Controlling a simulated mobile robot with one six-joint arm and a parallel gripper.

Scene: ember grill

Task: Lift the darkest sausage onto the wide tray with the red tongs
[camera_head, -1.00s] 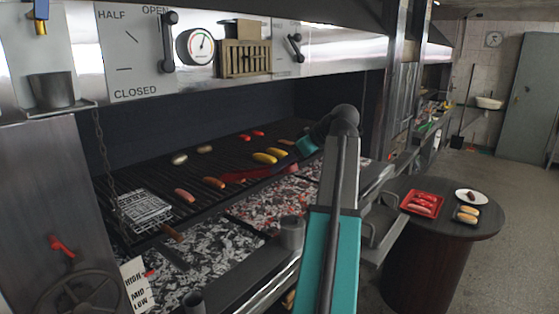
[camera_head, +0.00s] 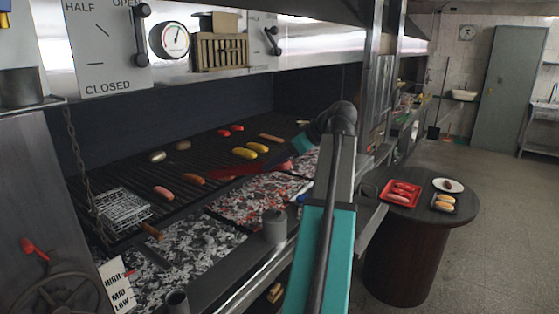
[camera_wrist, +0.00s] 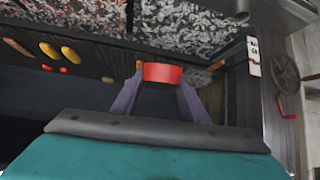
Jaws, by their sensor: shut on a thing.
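My gripper (camera_wrist: 160,88) is shut on the red tongs (camera_wrist: 162,73), whose near end shows between the fingers in the wrist view. In the head view the tongs (camera_head: 238,170) reach left low over the grill, and my arm hides the gripper's fingers. On the grate lie a pink sausage (camera_head: 163,193), an orange-brown sausage (camera_head: 194,179), a small brown piece (camera_head: 183,146) and a tan sausage (camera_head: 270,137). I cannot tell which sausage is darkest. A red tray (camera_head: 386,197) with several sausages stands on the round table; I cannot tell whether it is the wide tray.
The round table (camera_head: 415,213) also holds a white plate (camera_head: 437,184) with a dark piece and a dark tray (camera_head: 460,207) with light pieces. Yellow pieces (camera_head: 257,148) and red pieces (camera_head: 237,128) lie on the grate. A wire basket (camera_head: 122,208) sits front left. Open floor lies right.

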